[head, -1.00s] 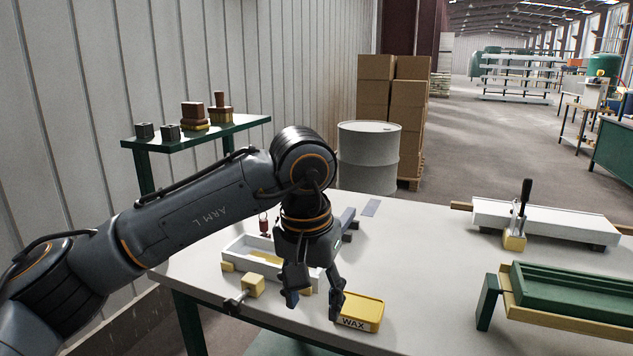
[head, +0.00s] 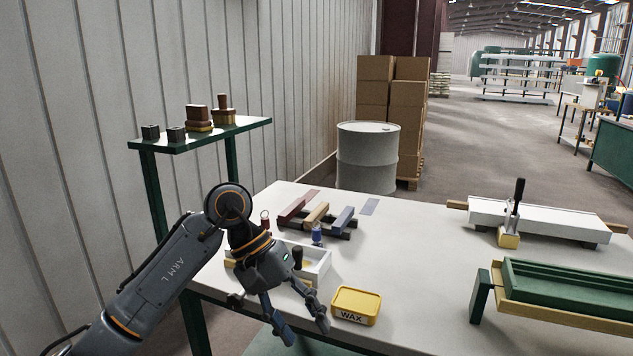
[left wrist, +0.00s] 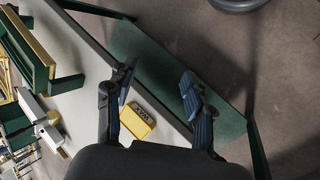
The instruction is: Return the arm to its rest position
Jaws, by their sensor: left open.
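My left arm comes in from the left in the head view. Its gripper (head: 306,332) hangs at the table's front edge, left of the yellow wax tin (head: 357,305), with the fingers apart and nothing between them. In the left wrist view the open fingers (left wrist: 157,108) straddle the table edge, and the wax tin (left wrist: 136,117) lies beside the finger on the left. The gripper partly hides a white tray (head: 318,262) on the table. My right gripper does not show.
A green shelf (head: 200,137) stands behind my arm at the left. The table's middle is clear.

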